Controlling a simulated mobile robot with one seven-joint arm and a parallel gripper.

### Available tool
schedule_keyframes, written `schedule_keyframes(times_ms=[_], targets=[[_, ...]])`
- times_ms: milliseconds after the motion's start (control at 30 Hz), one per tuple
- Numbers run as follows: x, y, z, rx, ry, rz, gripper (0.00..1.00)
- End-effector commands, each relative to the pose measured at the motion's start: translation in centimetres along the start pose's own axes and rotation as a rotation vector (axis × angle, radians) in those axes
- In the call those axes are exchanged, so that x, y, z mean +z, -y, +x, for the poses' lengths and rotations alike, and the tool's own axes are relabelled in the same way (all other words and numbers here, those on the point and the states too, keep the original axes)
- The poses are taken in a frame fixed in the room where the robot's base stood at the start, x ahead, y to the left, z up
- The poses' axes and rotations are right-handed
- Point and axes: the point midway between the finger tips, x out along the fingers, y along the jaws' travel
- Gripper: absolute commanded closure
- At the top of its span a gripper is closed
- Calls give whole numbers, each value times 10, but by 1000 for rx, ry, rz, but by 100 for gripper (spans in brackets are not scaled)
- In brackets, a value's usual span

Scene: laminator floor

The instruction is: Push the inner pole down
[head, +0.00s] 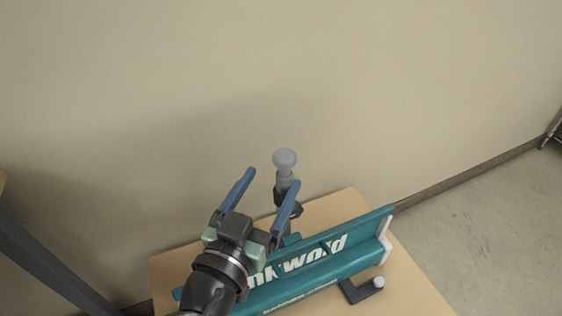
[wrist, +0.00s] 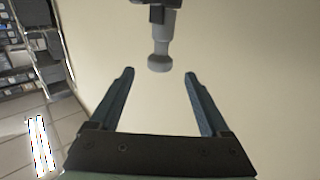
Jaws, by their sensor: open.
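The inner pole (head: 285,160) is light grey with a rounded cap and stands upright out of a dark collar (head: 288,197) behind the teal machine (head: 330,257). It also shows in the wrist view (wrist: 159,50), at the top middle, just beyond the fingertips. My gripper (head: 272,186) is open, with its two blue fingers spread and nothing between them. In the wrist view the gripper (wrist: 158,72) has the pole's cap roughly centred ahead of the gap. In the head view the fingers lie in front of and beside the pole. I cannot tell whether either finger touches it.
The teal machine with white lettering rests on a wooden table (head: 410,285). A small dark bracket with a grey knob (head: 378,283) sits at its front right. A plain wall (head: 400,90) is close behind. A dark frame (head: 55,265) stands at left; open floor (head: 490,220) lies at right.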

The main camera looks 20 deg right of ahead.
Motion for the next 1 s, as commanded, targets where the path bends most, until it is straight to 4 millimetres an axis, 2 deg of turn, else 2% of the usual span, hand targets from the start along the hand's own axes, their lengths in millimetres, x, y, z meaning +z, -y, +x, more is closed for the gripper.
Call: schedule_keyframes(times_ms=[100, 233, 800, 867, 933, 1000], targets=[[0, 0, -17, -2, 0, 0, 19], [0, 0, -26, -1, 1, 0, 19], [0, 0, -28, 0, 0, 2, 19], [-6, 3, -26, -13, 0, 13, 19], [-20, 11, -22, -48, -4, 35, 19], [-45, 24, -18, -110, -19, 72, 19]])
